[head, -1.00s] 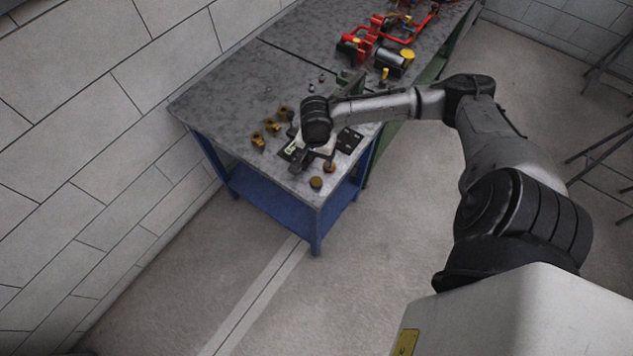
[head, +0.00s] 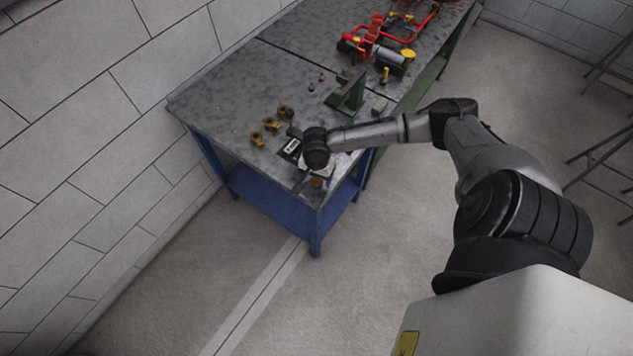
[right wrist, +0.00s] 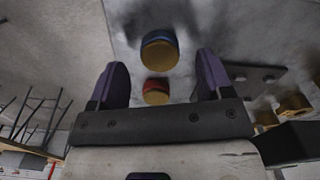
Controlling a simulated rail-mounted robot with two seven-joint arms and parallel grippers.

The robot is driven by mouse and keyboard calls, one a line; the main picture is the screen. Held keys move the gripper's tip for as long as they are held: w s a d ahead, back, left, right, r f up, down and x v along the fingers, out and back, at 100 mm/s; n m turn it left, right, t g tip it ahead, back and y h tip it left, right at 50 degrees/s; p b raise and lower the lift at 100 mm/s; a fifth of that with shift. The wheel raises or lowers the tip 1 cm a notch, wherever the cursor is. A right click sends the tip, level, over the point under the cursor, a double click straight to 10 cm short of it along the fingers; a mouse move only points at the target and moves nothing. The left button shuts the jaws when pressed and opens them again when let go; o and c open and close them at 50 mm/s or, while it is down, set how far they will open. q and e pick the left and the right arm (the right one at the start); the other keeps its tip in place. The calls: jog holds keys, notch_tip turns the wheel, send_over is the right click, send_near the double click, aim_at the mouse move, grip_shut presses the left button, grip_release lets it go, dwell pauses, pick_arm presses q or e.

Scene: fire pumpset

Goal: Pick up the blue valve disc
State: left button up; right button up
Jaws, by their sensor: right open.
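In the right wrist view, the blue valve disc (right wrist: 160,38) shows as a blue band on a brass-coloured round part, beyond and between my fingers. A similar disc with a red band (right wrist: 156,84) lies closer to the gripper, also between the fingers. My right gripper (right wrist: 162,62) is open and empty, one dark finger on each side. In the head view, my right gripper (head: 303,181) is low over the table's front corner, partly hidden by its wrist. A brass-coloured disc (head: 317,182) shows beside it; I cannot tell its band colour there. My left gripper is not in view.
The grey tabletop (head: 222,98) stands on blue legs, its front corner near the gripper. Brass fittings (head: 271,124) and a labelled black plate (head: 291,147) lie left of the wrist. A green stand (head: 348,94) and red pump parts (head: 368,36) are farther back.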

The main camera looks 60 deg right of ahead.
jog(key=shift+f, duration=1.15)
jog(key=c, duration=1.1)
jog(key=shift+r, duration=0.15)
jog(key=shift+c, duration=0.2)
